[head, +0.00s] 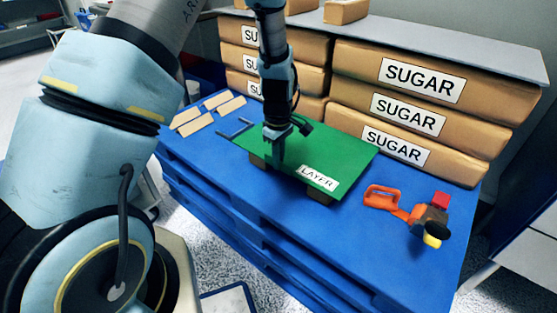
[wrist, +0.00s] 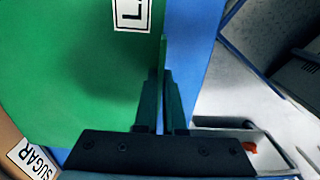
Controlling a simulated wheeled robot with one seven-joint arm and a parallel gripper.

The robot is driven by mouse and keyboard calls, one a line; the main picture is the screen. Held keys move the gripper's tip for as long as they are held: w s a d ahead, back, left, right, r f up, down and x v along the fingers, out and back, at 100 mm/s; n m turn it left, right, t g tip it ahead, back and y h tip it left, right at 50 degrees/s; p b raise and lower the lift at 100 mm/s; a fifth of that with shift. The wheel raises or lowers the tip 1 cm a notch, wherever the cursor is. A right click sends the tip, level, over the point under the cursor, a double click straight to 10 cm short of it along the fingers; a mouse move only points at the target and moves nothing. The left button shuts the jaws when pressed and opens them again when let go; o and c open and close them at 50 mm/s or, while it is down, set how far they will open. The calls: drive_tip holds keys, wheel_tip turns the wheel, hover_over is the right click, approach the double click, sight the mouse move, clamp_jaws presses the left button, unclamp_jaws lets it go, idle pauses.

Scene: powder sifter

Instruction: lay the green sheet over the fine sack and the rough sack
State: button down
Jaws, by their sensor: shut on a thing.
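The green sheet (head: 335,150) with a white LAYER label lies about level above the blue pallet top. In the wrist view the sheet (wrist: 70,70) fills the left side. My gripper (head: 278,158) points down at its near left edge. In the wrist view my gripper's fingers (wrist: 163,90) are together on the sheet's edge. Two brown pieces peek out below the sheet, one at the near left (head: 257,161) and one at the near right (head: 320,198). I cannot tell which is the fine or rough sack, nor whether the sheet touches them. Most of both is hidden.
Stacked SUGAR sacks (head: 420,85) stand close behind the sheet. An orange tool (head: 382,198) and a small red, black and yellow item (head: 433,225) lie right on the blue pallet (head: 400,255). Several tan bars (head: 200,122) and grey rods (head: 233,130) lie left.

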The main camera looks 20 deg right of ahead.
drive_tip(key=shift+f, duration=0.55)
drive_tip(key=c, duration=1)
unclamp_jaws()
wheel_tip(320, 180, up, 13)
drive_tip(key=p, duration=0.1)
drive_tip(key=shift+p, duration=0.3)
